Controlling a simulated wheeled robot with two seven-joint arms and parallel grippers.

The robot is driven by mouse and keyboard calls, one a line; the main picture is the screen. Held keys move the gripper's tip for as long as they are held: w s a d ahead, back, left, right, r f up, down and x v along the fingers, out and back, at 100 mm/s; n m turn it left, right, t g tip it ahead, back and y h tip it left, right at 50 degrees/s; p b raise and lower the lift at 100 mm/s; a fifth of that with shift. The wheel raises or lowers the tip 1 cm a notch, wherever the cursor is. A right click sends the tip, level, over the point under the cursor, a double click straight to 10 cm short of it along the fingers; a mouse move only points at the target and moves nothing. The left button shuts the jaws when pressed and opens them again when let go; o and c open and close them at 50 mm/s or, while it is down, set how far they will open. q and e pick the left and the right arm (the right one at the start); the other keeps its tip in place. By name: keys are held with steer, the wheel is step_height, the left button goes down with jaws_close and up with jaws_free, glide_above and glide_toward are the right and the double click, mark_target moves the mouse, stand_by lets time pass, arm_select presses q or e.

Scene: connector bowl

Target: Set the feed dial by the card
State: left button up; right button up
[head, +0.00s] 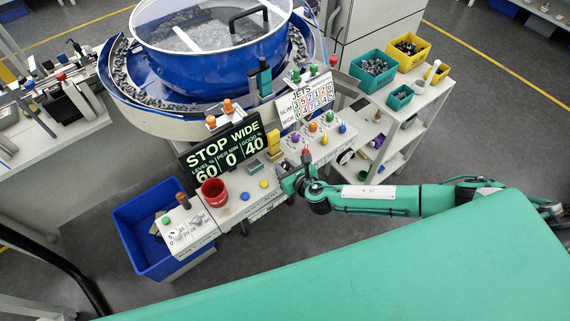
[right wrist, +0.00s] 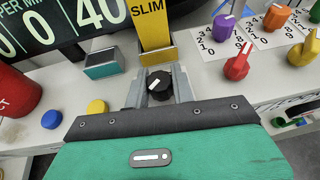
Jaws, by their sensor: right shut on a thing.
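My right gripper (head: 291,183) is at the front of the control panel. In the right wrist view its two grey fingers (right wrist: 160,92) are closed around a small black knob (right wrist: 159,84) with a white pointer mark. A yellow card (right wrist: 153,25) reading SLIM stands in a holder just behind the knob; it also shows in the head view (head: 274,142). A dial with a printed number scale (head: 178,235) sits on the left box; its setting is too small to read. The display (head: 222,150) reads STOP, WIDE, 60, 0, 40. My left gripper is not in view.
A JETS chart (head: 306,98) stands behind coloured knobs, including purple (right wrist: 223,26) and red (right wrist: 238,63) ones. A large blue bowl (head: 213,65) stands behind; a blue bin (head: 146,207) is at left.

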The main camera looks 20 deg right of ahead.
steer(key=m+h+p, duration=0.1)
steer(key=m+h, duration=0.1)
steer(key=shift+a+r+h+p, duration=0.1)
steer(key=shift+h+p, duration=0.2)
steer(key=m+h+p, duration=0.1)
steer(key=m+h, duration=0.4)
steer(key=h, duration=0.1)
steer(key=shift+m+g, duration=0.4)
steer(key=shift+m+g+h, duration=1)
steer(key=shift+m+h, duration=0.8)
steer(key=shift+h, duration=0.2)
steer(key=o, duration=1)
steer(key=shift+g, duration=0.3)
